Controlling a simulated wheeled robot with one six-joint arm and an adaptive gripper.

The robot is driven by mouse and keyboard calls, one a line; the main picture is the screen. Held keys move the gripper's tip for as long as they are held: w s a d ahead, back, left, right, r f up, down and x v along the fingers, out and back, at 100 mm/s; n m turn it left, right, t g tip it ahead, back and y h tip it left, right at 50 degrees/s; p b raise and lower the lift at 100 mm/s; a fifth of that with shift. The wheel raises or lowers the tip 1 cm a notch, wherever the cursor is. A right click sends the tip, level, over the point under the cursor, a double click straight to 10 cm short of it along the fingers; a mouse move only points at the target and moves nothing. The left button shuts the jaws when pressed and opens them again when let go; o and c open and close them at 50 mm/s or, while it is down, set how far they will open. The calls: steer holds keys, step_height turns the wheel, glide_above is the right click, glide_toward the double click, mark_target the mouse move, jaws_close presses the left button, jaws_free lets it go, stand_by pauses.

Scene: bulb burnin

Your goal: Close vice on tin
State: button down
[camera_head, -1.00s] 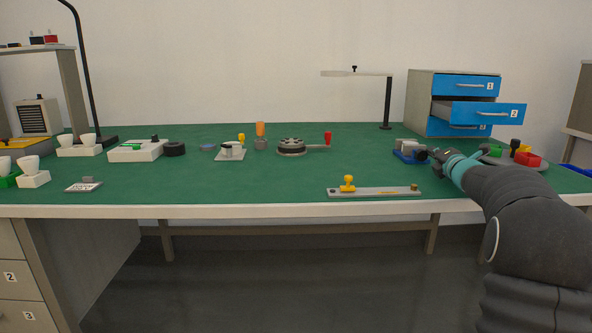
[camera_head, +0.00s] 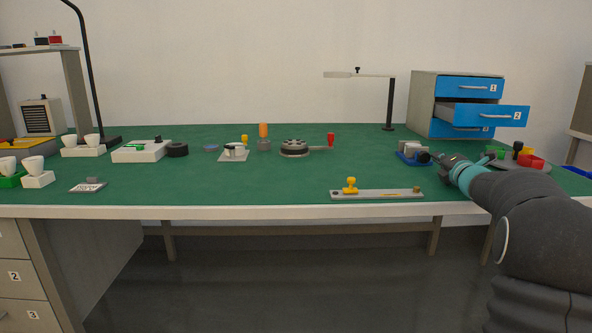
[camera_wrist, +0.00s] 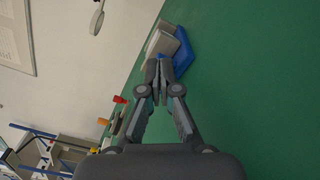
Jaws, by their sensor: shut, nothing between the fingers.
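The vice (camera_head: 413,158) has a blue base, pale grey jaws and a dark round end on its right side. It stands on the green bench at the right; its blue base (camera_wrist: 184,50) also shows in the wrist view. A tin between the jaws cannot be made out clearly at this size. My gripper (camera_head: 443,158) is just right of the vice's dark end, with a small gap. In the wrist view my gripper (camera_wrist: 159,75) has its fingers together and empty, its tips partly covering the vice.
Right of my gripper, a tray (camera_head: 532,167) holds red, green, yellow and black pieces. A grey bar with a yellow knob (camera_head: 376,194) lies at the front edge. A blue drawer unit (camera_head: 425,97) stands behind, one drawer pulled out.

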steer(key=shift+s+d+r+b, duration=0.1)
steer(key=shift+s+d+b, duration=0.15)
steer(key=shift+s, duration=0.8)
steer(key=shift+s+d+b, duration=0.15)
steer(key=shift+s+b, duration=0.05)
steer(key=shift+s, duration=0.85)
